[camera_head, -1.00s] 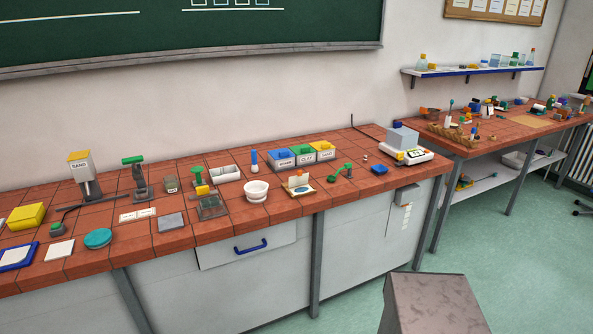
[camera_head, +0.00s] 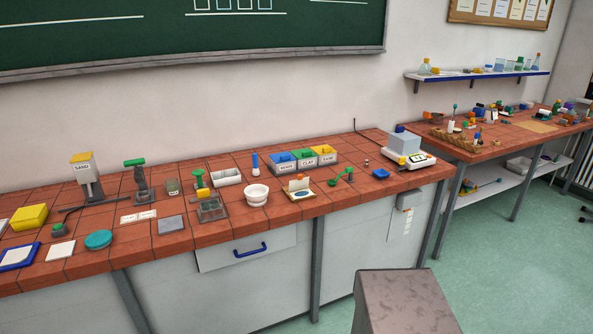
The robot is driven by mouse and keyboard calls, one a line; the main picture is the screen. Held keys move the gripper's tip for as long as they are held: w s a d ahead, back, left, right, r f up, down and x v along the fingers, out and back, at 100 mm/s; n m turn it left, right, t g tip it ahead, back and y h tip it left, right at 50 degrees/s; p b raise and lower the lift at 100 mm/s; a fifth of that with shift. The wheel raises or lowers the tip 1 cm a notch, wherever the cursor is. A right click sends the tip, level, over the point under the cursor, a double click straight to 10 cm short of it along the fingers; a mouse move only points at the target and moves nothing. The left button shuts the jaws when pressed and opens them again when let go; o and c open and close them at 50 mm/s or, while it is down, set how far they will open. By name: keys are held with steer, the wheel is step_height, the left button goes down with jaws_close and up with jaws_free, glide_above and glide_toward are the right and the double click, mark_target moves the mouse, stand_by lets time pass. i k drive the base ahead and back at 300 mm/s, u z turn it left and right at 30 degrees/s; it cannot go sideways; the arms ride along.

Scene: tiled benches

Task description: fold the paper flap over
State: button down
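A small pale board (camera_head: 303,196) lies near the front edge of the bench, right of the white bowl. A small white and orange piece (camera_head: 298,183) stands up at its back, and a dark blue oval lies on its front. This may be the paper with its flap raised, but it is too small to be sure. White paper-like cards (camera_head: 138,216) lie flat on the bench further left. My gripper is not in view, so its state does not show.
The red tiled bench (camera_head: 330,209) is crowded. A white bowl (camera_head: 256,195) stands left of the board, a green-ended tool (camera_head: 342,177) right of it. Colored bins (camera_head: 303,159) stand behind; a scale (camera_head: 413,160) is at the right end.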

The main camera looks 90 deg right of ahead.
mark_target(301, 183)
steer(key=u, duration=0.1)
steer(key=k, duration=1.85)
steer(key=z, duration=1.15)
steer(key=i, duration=1)
